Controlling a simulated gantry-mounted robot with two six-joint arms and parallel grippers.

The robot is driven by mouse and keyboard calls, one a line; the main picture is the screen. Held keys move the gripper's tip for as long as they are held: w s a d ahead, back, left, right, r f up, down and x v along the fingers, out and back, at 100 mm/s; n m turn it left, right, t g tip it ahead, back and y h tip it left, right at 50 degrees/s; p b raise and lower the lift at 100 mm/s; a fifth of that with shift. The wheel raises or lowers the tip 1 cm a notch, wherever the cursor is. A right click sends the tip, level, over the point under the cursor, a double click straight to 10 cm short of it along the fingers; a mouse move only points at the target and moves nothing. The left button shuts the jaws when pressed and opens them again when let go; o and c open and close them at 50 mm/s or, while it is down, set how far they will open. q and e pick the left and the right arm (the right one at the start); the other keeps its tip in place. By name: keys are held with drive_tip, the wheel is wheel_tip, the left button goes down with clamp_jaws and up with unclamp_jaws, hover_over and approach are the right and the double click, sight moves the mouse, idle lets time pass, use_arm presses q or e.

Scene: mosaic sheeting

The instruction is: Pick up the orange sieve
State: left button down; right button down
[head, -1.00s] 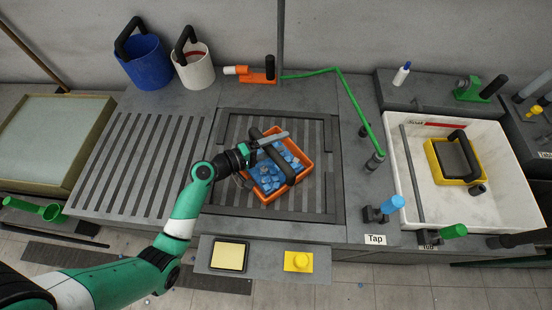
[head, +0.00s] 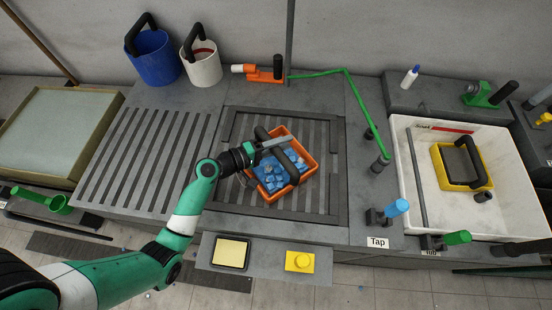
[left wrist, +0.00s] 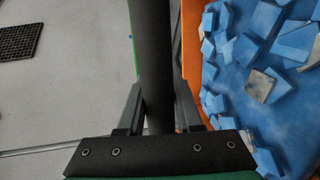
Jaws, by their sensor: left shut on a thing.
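The orange sieve (head: 313,163) is a square tray with a black bar handle (head: 291,171) across its top and several blue tile pieces (head: 266,176) inside. It is at the grate in the middle of the head view. My left gripper (head: 272,144) is shut on the handle. In the left wrist view, the handle (left wrist: 152,60) runs between my two fingers, and the sieve's orange wall (left wrist: 190,60) and blue tiles (left wrist: 290,42) show at the right. I cannot tell whether the sieve touches the grate. My right gripper is not in view.
A blue bucket (head: 152,63) and a white bucket (head: 205,70) stand behind. A white tub (head: 412,160) holding a yellow-framed tool (head: 442,165) is at the right, with a green hose (head: 352,95) near it. The slatted board (head: 150,150) at the left is clear.

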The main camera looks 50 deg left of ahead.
use_arm(q)
drive_tip(key=shift+r, duration=0.1)
idle(0.8)
drive_tip(key=shift+r, duration=0.25)
drive_tip(key=s+d+r+p, duration=0.1)
drive_tip(key=r+p, duration=0.1)
drive_tip(key=d+r+p, duration=0.1)
drive_tip(key=r+p, duration=0.1)
drive_tip(key=r, duration=0.1)
drive_tip(key=s+d+r+p, duration=0.1)
drive_tip(key=r+p, duration=0.1)
drive_tip(key=r, duration=0.1)
drive_tip(key=shift+s+d+r, duration=0.25)
drive_tip(key=shift+s, duration=0.1)
drive_tip(key=s+d+r+p, duration=0.3)
drive_tip(key=s+d, duration=0.3)
drive_tip(key=d, duration=0.1)
drive_tip(key=shift+d+r, duration=0.3)
drive_tip(key=shift+r, duration=0.1)
